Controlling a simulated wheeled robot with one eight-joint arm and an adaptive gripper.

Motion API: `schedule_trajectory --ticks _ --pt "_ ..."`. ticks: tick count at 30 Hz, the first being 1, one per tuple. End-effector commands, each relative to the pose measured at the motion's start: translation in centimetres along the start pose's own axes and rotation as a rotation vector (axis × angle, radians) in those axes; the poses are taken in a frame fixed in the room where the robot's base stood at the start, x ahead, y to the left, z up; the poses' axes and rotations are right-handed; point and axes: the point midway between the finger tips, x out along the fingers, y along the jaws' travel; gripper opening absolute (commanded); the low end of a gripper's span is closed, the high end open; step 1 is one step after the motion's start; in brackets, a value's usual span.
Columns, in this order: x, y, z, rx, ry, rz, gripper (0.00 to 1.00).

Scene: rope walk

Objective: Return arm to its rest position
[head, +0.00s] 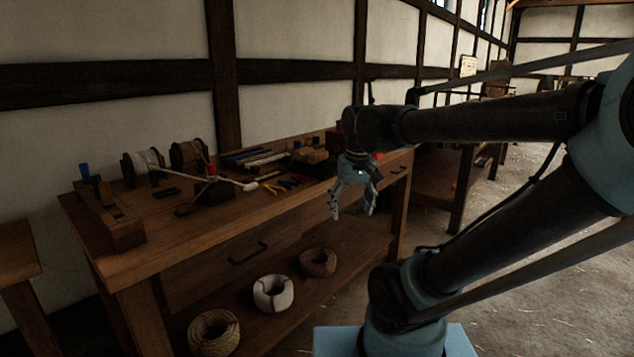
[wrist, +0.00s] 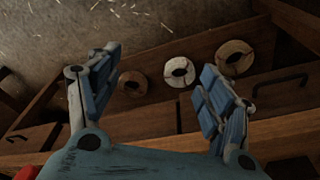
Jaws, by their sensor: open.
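My gripper (head: 353,206) hangs at the end of my arm, pointing down in front of the workbench (head: 165,249), near its right part. Its fingers are apart with nothing between them. In the wrist view my gripper (wrist: 155,95) is also open and empty, with the bench's lower shelf and its rope coils beyond the fingers. My arm reaches out from the right side of the head view.
Rope coils lie on the lower shelf: a tan one (head: 214,334), a white one (head: 273,293) and a brown one (head: 318,262). Spools (head: 145,162) and tools crowd the bench top. A second bench (head: 461,185) stands farther back. The floor (head: 560,290) at right looks clear.

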Motion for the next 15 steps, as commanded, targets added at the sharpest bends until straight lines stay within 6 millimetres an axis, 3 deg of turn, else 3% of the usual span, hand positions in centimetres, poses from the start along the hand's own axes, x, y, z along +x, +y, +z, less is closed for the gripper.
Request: schedule_trajectory --ticks 6,15 --pt "4.0 4.1 5.9 0.117 0.011 0.024 0.73" --pt "8.7 6.6 11.9 0.230 0.021 0.050 0.73"
